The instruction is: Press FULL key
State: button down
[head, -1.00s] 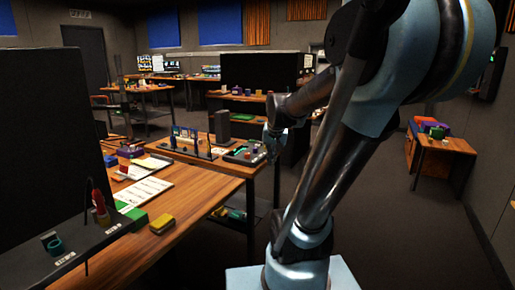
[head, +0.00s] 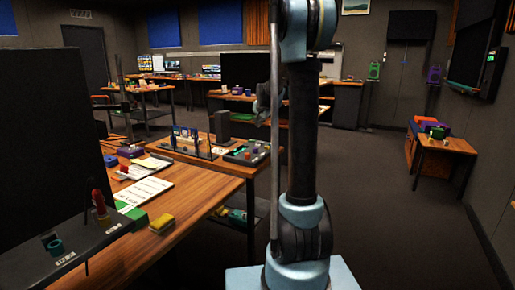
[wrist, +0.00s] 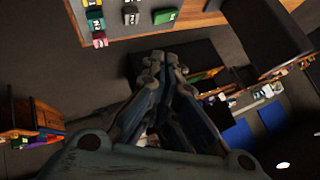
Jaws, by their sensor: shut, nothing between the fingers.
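A grey panel (head: 247,152) with several small coloured controls lies on the wooden table at mid-distance, left of my arm in the head view. Its lettering is too small to read, so I cannot tell which control is the FULL key. My gripper (wrist: 163,62) is shut and empty in the wrist view, with its fingers close together. In the head view it is partly hidden by my own arm, above and beyond the panel, apart from it. The wrist view shows labelled blocks, one of them green (wrist: 165,15), at its top edge; their labels are unreadable.
A large black screen (head: 50,130) stands at the left. A yellow block (head: 161,223) and white sheets (head: 143,191) lie on the near wooden table. A small wooden table (head: 446,144) stands at the right. The floor between is clear.

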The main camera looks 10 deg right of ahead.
aim_at(260, 144)
jog(key=shift+w, duration=0.75)
jog(key=shift+f, duration=0.2)
jog(key=shift+f, duration=4.3)
jog(key=shift+f, duration=0.8)
jog(key=shift+s+r, duration=0.1)
jog(key=shift+r, duration=0.8)
jog(key=shift+r, duration=2.55)
